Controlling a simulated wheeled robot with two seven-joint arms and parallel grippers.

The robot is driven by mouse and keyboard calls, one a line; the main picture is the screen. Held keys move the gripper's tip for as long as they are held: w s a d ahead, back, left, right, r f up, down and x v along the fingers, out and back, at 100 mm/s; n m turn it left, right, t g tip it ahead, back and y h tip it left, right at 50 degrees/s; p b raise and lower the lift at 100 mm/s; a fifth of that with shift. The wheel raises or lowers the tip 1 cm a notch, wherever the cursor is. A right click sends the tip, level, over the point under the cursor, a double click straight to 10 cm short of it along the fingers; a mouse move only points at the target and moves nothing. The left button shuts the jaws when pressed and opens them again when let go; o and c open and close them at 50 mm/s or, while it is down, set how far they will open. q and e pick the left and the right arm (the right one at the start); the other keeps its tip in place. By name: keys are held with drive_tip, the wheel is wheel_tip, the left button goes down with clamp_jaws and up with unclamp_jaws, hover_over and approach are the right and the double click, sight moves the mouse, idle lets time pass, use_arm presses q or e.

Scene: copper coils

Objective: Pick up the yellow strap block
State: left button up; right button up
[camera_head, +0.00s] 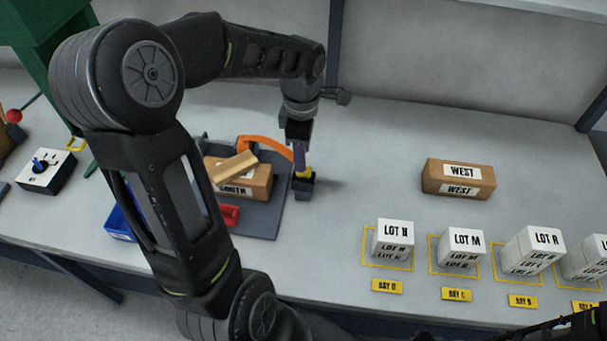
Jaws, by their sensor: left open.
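A small yellow block (305,172), which looks like the yellow strap block, sits on a dark block at the right edge of a grey board (262,222). My left gripper (301,166) points down at it from above. The gripper is open, with its fingers at or just around the yellow block. The fingers partly hide the block, and I cannot tell whether they touch it. My right gripper is not in view.
A SOUTH carton (258,184) with a tan piece on top, an orange arm (266,147) and a red part (230,215) are on the board. A blue bin (119,226) is left. A WEST carton (458,179) and LOT boxes (393,240) stand right. The table between is clear.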

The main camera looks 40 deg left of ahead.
sight(304, 176)
use_arm(q)
drive_tip(key=shift+f, duration=0.3)
drive_tip(key=f+b, duration=0.1)
drive_tip(key=f, duration=0.1)
drive_tip(key=f+b, duration=0.2)
drive_tip(key=f, duration=0.1)
drive_tip(key=shift+w+d+f, duration=0.1)
drive_tip(key=shift+w, duration=0.1)
idle(0.4)
clamp_jaws()
idle(0.5)
